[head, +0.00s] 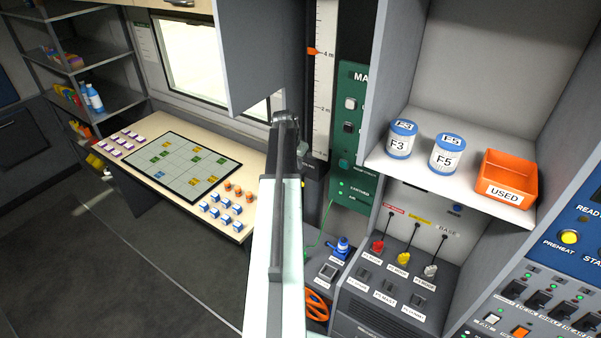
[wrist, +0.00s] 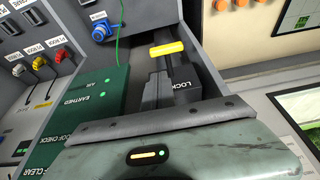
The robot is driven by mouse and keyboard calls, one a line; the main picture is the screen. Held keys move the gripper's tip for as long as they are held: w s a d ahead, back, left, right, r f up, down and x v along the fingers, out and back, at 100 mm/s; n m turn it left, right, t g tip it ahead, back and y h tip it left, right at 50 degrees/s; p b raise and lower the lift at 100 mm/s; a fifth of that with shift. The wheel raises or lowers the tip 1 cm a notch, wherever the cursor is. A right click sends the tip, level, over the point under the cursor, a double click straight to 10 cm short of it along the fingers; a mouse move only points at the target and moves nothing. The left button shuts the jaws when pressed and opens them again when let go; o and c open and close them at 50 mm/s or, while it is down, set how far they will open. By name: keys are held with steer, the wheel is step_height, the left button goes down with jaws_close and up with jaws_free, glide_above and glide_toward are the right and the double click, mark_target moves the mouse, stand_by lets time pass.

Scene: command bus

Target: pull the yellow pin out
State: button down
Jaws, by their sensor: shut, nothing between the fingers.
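A short, bright yellow bar (wrist: 167,49), which looks like the pin, shows at the upper middle of the wrist view. It lies across dark parts beside a "LOCK" label (wrist: 168,82). I cannot tell how deep it sits. My gripper (wrist: 157,79) points toward it from below in the wrist view, with dark fingers shut and empty. A gap seems to separate the fingertips from the bar, but the depth is unclear.
A scaled mast (head: 323,85) and a green panel (head: 350,135) stand close to my arm. The green panel also shows left in the wrist view (wrist: 85,118). A table (head: 135,185) is left.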

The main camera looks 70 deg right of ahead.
mark_target(302, 176)
steer(key=b+x, duration=0.8)
steer(key=x, duration=0.1)
steer(key=shift+d+f+b, duration=0.1)
steer(key=shift+f+b, duration=0.25)
steer(key=shift+f, duration=0.05)
steer(key=shift+r, duration=0.1)
steer(key=a, duration=0.2)
steer(key=w+a, duration=0.1)
steer(key=a, duration=0.1)
steer(key=shift+w+a, duration=0.1)
steer(key=shift+a, duration=0.15)
